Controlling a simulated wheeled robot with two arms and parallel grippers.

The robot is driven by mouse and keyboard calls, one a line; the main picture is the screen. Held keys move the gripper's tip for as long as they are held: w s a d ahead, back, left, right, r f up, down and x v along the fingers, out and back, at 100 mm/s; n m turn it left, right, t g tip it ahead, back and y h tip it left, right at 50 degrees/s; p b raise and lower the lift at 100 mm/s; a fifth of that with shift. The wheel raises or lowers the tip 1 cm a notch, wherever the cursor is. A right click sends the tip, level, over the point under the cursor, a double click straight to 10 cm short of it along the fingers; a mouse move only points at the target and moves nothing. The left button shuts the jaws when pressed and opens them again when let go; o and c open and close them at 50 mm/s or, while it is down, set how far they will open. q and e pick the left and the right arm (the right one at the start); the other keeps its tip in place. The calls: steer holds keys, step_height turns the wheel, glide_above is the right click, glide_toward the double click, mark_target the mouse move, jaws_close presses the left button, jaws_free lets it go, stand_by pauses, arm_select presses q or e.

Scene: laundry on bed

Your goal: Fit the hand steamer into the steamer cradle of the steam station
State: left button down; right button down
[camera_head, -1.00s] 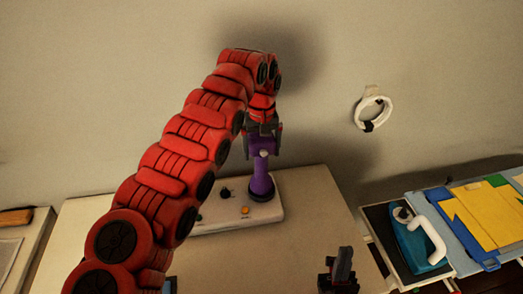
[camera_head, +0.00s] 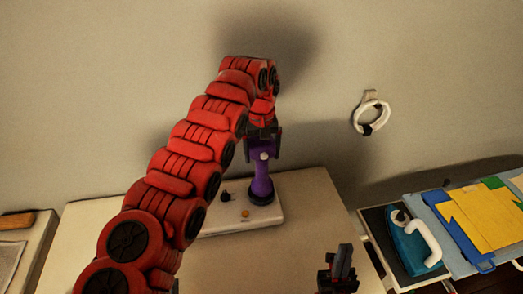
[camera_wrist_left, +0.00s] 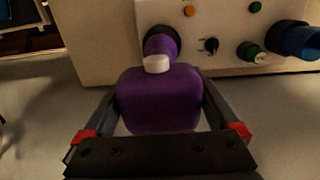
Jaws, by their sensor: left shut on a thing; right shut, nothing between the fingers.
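The purple hand steamer (camera_head: 262,181) is in my left gripper (camera_head: 262,146), upright, with its narrow end down over the right part of the white steam station (camera_head: 222,229). In the left wrist view the fingers lie on both sides of the wide purple body (camera_wrist_left: 160,100). Its neck meets a dark round ring (camera_wrist_left: 160,36) on the station, which appears to be the steamer cradle. Whether it is fully seated I cannot tell. My right gripper (camera_head: 341,262) is shut and empty at the front of the table, away from the station.
The station stands on a pale table (camera_head: 300,225) and has knobs, an orange button (camera_head: 245,213) and a blue cylinder (camera_wrist_left: 300,40). At right are a blue iron (camera_head: 412,246) and folded yellow cloth (camera_head: 490,215). A white ring (camera_head: 371,117) hangs on the wall.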

arm_select(q)
steer(key=p, duration=0.2)
steer(key=shift+s+p, duration=0.1)
steer(key=shift+p, duration=0.2)
steer(key=shift+f+p, duration=0.1)
steer(key=shift+p, duration=0.6)
steer(key=shift+s, duration=0.1)
steer(key=shift+a+f, duration=0.1)
steer(key=shift+f, duration=0.05)
stand_by(0.5)
steer(key=shift+s+a+f+b, duration=0.1)
steer(key=shift+s+b, duration=0.05)
steer(key=shift+b, duration=0.75)
